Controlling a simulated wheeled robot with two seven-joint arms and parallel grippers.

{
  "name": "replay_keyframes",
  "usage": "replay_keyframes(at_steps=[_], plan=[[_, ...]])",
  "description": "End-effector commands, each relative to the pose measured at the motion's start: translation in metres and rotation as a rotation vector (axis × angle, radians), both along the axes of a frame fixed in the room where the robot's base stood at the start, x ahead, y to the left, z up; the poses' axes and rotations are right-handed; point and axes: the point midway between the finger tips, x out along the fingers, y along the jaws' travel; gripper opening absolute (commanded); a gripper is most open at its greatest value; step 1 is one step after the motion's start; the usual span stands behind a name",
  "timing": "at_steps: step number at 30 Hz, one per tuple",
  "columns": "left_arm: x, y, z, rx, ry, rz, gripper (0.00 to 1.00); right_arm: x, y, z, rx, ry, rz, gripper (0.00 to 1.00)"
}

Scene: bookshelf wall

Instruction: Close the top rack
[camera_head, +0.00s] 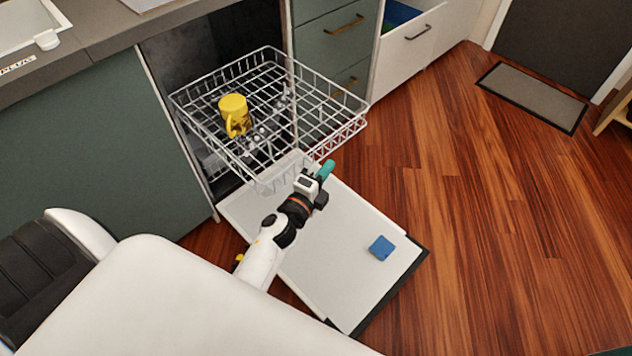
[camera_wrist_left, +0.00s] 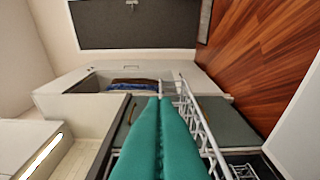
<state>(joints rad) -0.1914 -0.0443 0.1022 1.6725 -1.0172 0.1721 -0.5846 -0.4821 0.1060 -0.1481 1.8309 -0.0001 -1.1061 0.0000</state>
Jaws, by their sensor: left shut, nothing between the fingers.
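The top rack (camera_head: 330,128) is a white wire basket, pulled out of the dishwasher over its lowered door (camera_head: 340,250). A yellow mug (camera_head: 234,115) sits in the rack toward its left side. My left gripper (camera_head: 326,169) has teal fingers and is at the front edge of the rack, just below its near right corner. In the left wrist view the teal fingers (camera_wrist_left: 160,140) are together and empty, with the rack's white wires (camera_wrist_left: 205,130) right beside them. I cannot tell whether they touch. My right gripper is not in view.
A blue block (camera_head: 381,248) lies on the lowered door. Green drawers (camera_head: 335,35) and an open white drawer (camera_head: 412,35) stand right of the dishwasher.

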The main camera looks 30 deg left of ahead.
Motion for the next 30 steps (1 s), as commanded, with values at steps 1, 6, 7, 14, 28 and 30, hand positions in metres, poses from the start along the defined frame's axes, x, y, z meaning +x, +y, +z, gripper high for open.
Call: replay_keyframes(at_steps=[1,6,7,14,28,30], plan=[[0.012,0.0,0.001,0.001,-0.003,0.0,0.0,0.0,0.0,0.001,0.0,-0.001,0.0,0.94],[0.03,0.016,0.0,0.006,0.002,0.001,0.0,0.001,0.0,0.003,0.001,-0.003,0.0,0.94],[0.031,0.02,0.0,0.006,0.002,0.001,0.0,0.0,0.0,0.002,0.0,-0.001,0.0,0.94],[0.036,0.037,0.0,0.0,0.001,0.001,0.0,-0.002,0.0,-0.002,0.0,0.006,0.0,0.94],[0.037,0.04,-0.001,0.0,0.001,0.001,0.0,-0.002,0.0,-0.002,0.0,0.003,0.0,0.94],[0.038,0.045,-0.001,0.001,0.002,0.001,0.0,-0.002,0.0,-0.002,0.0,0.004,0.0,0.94]])
